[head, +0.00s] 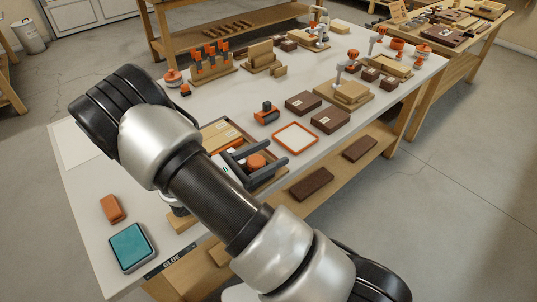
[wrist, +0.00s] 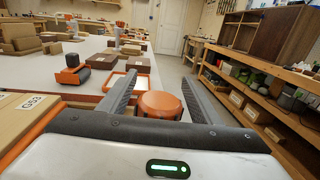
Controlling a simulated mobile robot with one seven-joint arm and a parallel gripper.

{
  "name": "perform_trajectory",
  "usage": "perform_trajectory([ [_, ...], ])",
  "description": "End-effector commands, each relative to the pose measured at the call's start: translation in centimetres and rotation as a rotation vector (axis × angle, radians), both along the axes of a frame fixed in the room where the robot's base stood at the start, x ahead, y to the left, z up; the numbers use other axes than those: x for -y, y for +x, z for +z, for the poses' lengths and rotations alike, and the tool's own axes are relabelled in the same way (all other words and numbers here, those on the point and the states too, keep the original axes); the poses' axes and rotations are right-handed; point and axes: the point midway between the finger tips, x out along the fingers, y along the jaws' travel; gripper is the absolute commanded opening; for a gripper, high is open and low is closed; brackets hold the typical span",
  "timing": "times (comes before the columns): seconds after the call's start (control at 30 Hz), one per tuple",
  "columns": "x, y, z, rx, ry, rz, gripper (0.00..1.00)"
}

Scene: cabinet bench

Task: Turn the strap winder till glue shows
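An orange round knob (head: 256,160), which looks like the strap winder, stands near the bench's front edge. In the wrist view the knob (wrist: 162,103) sits between the two grey fingers, with a gap on each side. My gripper (head: 276,152) is open around or just above it; I cannot tell the exact height. In the wrist view the gripper (wrist: 160,80) holds nothing. A dark label reading GLUE (head: 170,261) is on the bench's front edge at lower left. No strap markings can be made out; my arm and gripper hide the knob's surroundings.
A cardboard box (wrist: 22,118) lies just left of my gripper. An orange-rimmed white tray (head: 295,138), dark boxes (head: 330,119) and a black-and-orange tool (head: 266,114) lie beyond it. A teal pad (head: 131,247) and an orange block (head: 112,208) lie at lower left.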

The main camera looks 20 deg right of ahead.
Motion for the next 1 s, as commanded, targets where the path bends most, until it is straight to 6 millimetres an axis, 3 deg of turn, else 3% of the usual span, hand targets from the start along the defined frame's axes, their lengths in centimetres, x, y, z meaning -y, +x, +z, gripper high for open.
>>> perform_trajectory([
  [0.23,-0.2,-0.1,0.0,0.000,0.000,0.001,0.58],
  [0.37,-1.5,-0.4,0.0,0.000,0.001,0.003,0.58],
  [0.8,-11.4,-3.3,0.0,-0.001,0.002,0.005,0.58],
  [1.0,-14.9,-4.4,0.0,0.001,0.001,0.002,0.58],
])
